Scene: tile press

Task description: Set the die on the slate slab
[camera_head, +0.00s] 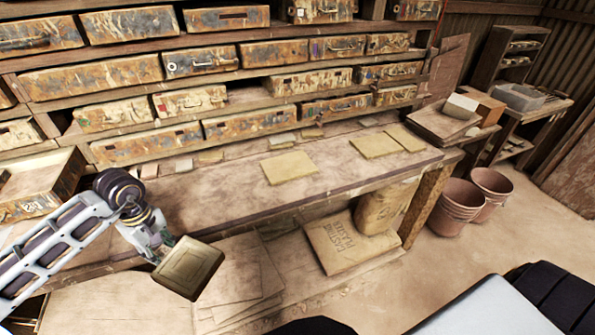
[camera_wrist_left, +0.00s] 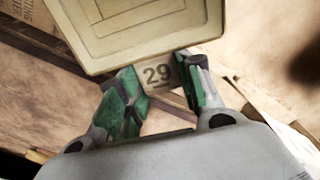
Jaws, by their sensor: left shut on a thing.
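The die (camera_head: 190,268) is a square, olive-tan plate with stepped raised borders and a small tab marked 29. My left gripper (camera_head: 162,246) is shut on that tab and holds the die in front of the bench's front edge, tilted. In the left wrist view, the green-padded fingers (camera_wrist_left: 158,80) grip either side of the tab, and the die (camera_wrist_left: 140,25) extends past the top edge. Pale flat square slabs lie on the bench: one nearer the middle (camera_head: 289,167) and two farther right (camera_head: 374,145). I cannot tell which is the slate slab. My right gripper is not in view.
The long wooden bench (camera_head: 225,205) has clear space left of the middle slab. Worn drawers (camera_head: 250,123) line its back. Below are flat sheets (camera_head: 240,275) and a plaster sack (camera_head: 340,243). Terracotta pots (camera_head: 457,203) stand right, near a side table with a pale block (camera_head: 460,106).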

